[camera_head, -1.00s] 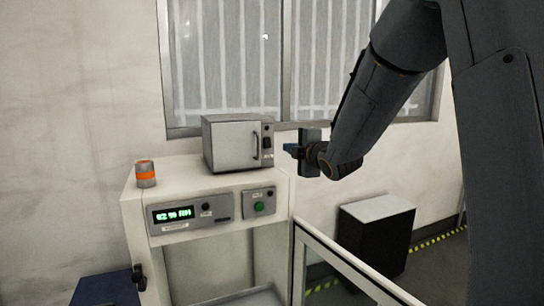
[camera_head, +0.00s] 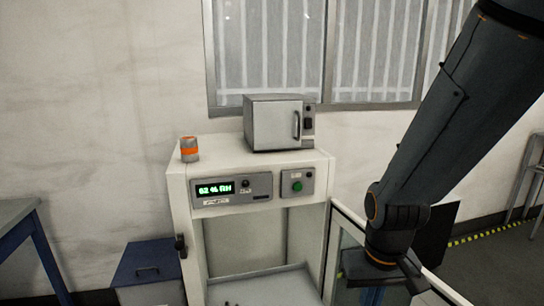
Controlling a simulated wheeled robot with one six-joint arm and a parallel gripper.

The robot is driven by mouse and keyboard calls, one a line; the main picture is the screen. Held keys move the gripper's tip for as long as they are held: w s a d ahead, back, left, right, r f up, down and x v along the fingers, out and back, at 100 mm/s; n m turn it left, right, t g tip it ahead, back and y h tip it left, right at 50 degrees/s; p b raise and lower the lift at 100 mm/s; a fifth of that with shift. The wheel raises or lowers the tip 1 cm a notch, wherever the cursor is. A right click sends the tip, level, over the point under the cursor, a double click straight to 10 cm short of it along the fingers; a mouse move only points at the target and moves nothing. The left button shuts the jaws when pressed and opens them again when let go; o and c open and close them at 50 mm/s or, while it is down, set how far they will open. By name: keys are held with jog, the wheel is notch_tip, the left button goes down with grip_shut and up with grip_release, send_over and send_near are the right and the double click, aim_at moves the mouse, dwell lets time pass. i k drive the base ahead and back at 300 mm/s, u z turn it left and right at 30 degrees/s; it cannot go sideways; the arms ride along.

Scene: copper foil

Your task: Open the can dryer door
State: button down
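A small grey box oven (camera_head: 273,126), which looks like the can dryer, stands on top of a white cabinet. Its front door is shut, with a dark vertical handle (camera_head: 296,125) on the right side of the door. My gripper (camera_head: 374,292) hangs low at the right, pointing down, well below and right of the box and apart from its handle. It overlaps the cabinet's open glass door in the picture; I cannot tell whether they touch. The fingers are mostly hidden by the wrist and cut by the frame's bottom edge.
The white cabinet (camera_head: 180,206) has a lit green display (camera_head: 214,189) and a green button (camera_head: 297,186). Its framed glass door (camera_head: 348,228) stands open to the right. An orange-banded can (camera_head: 189,149) stands on the cabinet's left. A blue bin (camera_head: 148,270) and table (camera_head: 22,212) are left.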

aim_at(277, 125)
jog(key=k, duration=0.6)
jog(key=u, duration=0.8)
jog(key=i, duration=1.2)
jog(key=z, duration=0.4)
